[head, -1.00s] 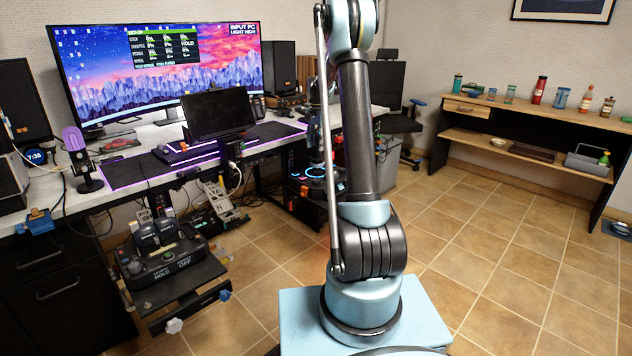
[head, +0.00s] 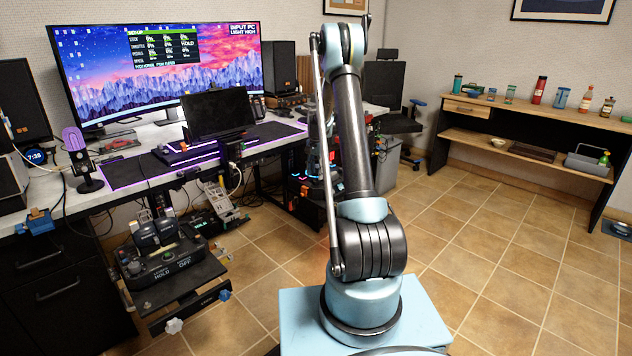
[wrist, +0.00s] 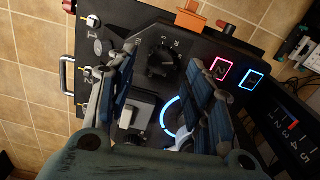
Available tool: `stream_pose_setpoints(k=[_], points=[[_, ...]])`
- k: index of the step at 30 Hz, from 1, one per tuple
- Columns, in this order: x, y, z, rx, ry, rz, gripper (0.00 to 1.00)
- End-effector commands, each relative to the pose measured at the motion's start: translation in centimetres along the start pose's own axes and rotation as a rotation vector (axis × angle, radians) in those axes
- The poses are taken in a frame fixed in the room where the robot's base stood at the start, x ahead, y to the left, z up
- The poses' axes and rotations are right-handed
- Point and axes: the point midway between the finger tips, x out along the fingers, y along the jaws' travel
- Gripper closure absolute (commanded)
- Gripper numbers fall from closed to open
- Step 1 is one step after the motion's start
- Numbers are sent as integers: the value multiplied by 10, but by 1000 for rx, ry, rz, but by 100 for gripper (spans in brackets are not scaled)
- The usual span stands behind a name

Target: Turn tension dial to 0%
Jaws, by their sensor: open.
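In the wrist view a round black dial (wrist: 163,60) with small pale marks around it sits on a dark panel (wrist: 215,52). I take it to be the tension dial, but its lettering and setting are too small to read. My gripper (wrist: 163,66) is open, with one blue-grey finger on each side of the dial in the picture. I cannot tell whether the fingers touch it. In the head view my gripper is not visible.
The panel also bears numbered switches (wrist: 92,22), a pink-lit square (wrist: 221,69), a blue-lit square (wrist: 251,80) and a blue glowing ring (wrist: 168,110). An orange part (wrist: 190,20) stands at its edge. In the head view, open tiled floor (head: 480,240) lies to the right.

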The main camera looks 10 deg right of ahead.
Motion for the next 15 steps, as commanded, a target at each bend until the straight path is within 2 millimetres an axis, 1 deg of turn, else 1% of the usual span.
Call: stream_pose_setpoints(k=[1,3,6,10,15], points=[[8,0,0,0,0,0,53],[17,0,0,0,0,0,53],[27,0,0,0,0,0,53],[35,0,0,0,0,0,53],[37,0,0,0,0,0,53]])
